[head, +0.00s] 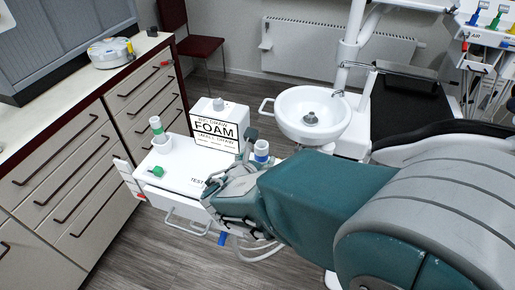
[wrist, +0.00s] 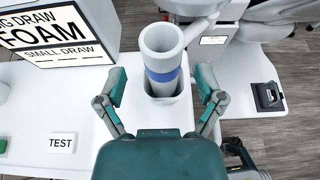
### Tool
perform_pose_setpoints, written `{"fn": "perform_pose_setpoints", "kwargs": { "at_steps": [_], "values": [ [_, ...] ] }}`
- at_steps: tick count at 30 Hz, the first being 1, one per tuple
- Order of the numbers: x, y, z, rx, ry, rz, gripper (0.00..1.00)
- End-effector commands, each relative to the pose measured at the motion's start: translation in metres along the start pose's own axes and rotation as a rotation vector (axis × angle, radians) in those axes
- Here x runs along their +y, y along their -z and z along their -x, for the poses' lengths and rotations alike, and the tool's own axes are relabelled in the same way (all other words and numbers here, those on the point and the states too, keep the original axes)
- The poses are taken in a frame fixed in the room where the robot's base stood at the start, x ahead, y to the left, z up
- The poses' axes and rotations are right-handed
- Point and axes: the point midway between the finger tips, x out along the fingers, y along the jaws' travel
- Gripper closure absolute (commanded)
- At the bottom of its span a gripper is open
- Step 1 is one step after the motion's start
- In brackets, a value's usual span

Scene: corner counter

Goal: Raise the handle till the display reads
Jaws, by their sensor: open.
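A white tube-shaped handle with a blue band (wrist: 160,50) stands upright in a white square holder (wrist: 181,104) on the white unit. It also shows in the head view (head: 261,147). My gripper (wrist: 162,88) is open, with one finger on each side of the handle and holder. Gaps show on both sides, and neither finger seems to touch. My gripper is partly hidden by my arm in the head view (head: 232,165). The display (head: 216,131) is a white panel with black letters reading "FOAM" and a smaller "SMALL DRAW" below. It shows partly in the wrist view (wrist: 52,36).
A second tube with a green band (head: 157,126) stands in a white cup (head: 162,145) at left. A green knob (head: 156,171) and a "TEST" label (wrist: 62,143) are on the white top. A round basin (head: 308,112) stands behind right. Drawers (head: 70,180) line the left.

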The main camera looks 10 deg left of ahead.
Motion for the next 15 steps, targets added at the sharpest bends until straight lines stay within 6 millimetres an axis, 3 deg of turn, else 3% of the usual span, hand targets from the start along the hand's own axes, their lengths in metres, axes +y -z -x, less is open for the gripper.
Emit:
{"fn": "perform_pose_setpoints", "kwargs": {
  "at_steps": [6,15],
  "values": [
    [-0.002,0.000,-0.025,0.001,0.001,-0.002,0.13],
    [-0.002,0.000,-0.030,0.001,0.001,-0.002,0.13]
  ]
}}
